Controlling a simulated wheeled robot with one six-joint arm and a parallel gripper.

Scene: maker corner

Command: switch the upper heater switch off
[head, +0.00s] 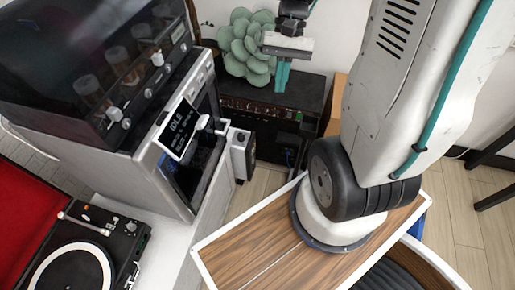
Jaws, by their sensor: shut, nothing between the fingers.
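My gripper (281,84) hangs at the top centre, its teal fingers pointing down and shut with nothing between them. It is in front of or above a dark cabinet (262,92), apart from the machines on the left. No heater switch can be made out for certain. A black glass-fronted unit (85,62) with several light knobs (157,58) stands at upper left. Below it is a silver machine (172,172) with a tilted display (183,130) reading "IDLE". A small white and black box (241,152) sits beside that machine; I cannot tell whether it carries the switch.
A turntable (82,262) lies at lower left beside a red surface (28,215). Wooden floor (262,187) shows between the machines and my base. Dark furniture legs (492,150) stand at the right edge.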

